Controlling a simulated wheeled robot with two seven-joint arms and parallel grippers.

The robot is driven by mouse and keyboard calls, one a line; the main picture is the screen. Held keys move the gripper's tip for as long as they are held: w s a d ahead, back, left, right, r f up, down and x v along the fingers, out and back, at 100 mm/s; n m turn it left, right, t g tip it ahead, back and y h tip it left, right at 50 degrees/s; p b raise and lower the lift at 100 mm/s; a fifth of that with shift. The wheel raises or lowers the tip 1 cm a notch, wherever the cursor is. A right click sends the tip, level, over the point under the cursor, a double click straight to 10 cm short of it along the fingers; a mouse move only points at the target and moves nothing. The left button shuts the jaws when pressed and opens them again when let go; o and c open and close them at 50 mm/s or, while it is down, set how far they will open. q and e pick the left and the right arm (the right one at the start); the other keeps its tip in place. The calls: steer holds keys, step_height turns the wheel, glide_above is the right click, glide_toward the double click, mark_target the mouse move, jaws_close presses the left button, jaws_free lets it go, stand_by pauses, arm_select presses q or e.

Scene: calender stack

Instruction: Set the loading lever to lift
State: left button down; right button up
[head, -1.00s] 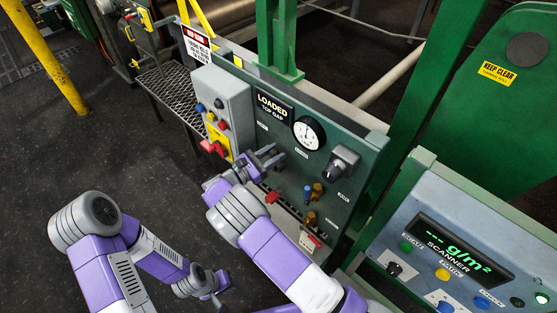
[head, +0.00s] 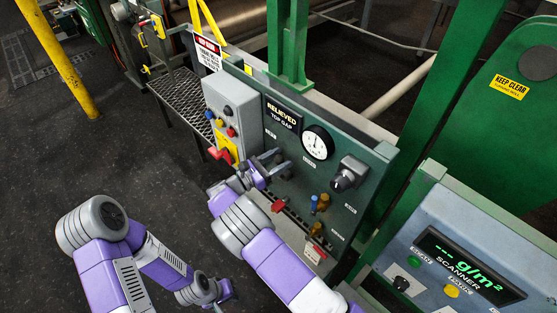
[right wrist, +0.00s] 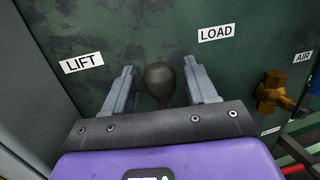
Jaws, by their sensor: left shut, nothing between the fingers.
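The loading lever shows as a dark round knob (right wrist: 160,80) in the right wrist view, between the LIFT label (right wrist: 82,63) on the left and the LOAD label (right wrist: 216,32) on the right. My right gripper (right wrist: 161,86) is open, with one finger on each side of the knob and gaps visible. In the head view my right gripper (head: 277,166) is at the green panel and hides the lever. The panel sign (head: 283,113) reads RELIEVED, TOP GAP. My left gripper (head: 229,289) is shut and empty, low over the floor, away from the panel.
A round gauge (head: 317,144) and a dark knob (head: 349,174) are right of the right gripper. A grey box (head: 233,108) with buttons and a red handle is to its left. Brass valves (head: 322,202) sit below. A scanner console (head: 452,258) stands at right.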

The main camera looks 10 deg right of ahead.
steer(key=b+v, duration=0.1)
steer(key=v, duration=0.6)
steer(key=shift+a+b, duration=0.3)
steer(key=shift+b, duration=0.05)
steer(key=shift+s, duration=0.1)
steer(key=shift+c, duration=0.4)
